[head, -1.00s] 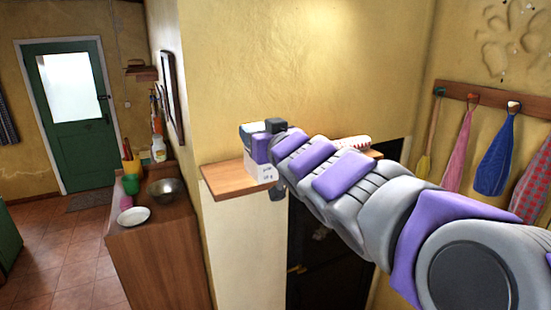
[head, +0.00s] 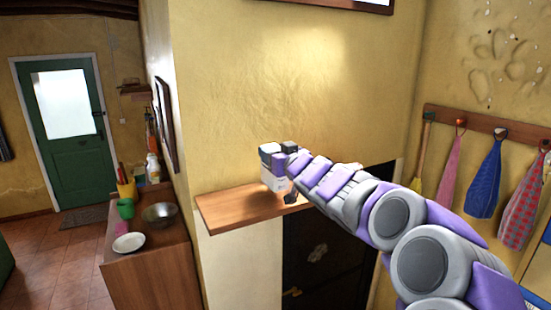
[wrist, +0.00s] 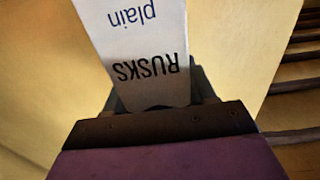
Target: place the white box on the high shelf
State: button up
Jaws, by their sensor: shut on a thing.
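The white box (head: 273,180) is in my gripper (head: 287,172) at the end of my stretched-out arm. In the wrist view the white box (wrist: 147,45) shows the words "RUSKS" and "plain" and sits between the jaws (wrist: 155,105). The high shelf (head: 238,209) is a wooden board on the yellow wall. In the head view the box appears just above the shelf's board; I cannot tell whether it touches it. My arm hides the shelf's right part.
The shelf's left part is bare. A low wooden counter (head: 150,262) at left holds a white plate (head: 129,243), a metal bowl (head: 159,215) and a green cup (head: 125,208). Cloths hang from a peg rail (head: 480,124) at right. A picture frame hangs above.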

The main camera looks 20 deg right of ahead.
jog(key=shift+w, duration=0.25)
jog(key=f, duration=0.1)
jog(key=f+b, duration=0.2)
jog(key=shift+w+a+f, duration=0.1)
jog(key=shift+a+f, duration=0.2)
jog(key=shift+f, duration=0.05)
jog(key=shift+d, duration=0.3)
jog(key=o, duration=0.7)
jog(key=shift+d, duration=0.15)
jog(key=o, duration=0.4)
jog(key=shift+c, duration=0.2)
jog(key=shift+a, duration=0.25)
jog(key=shift+r, duration=0.15)
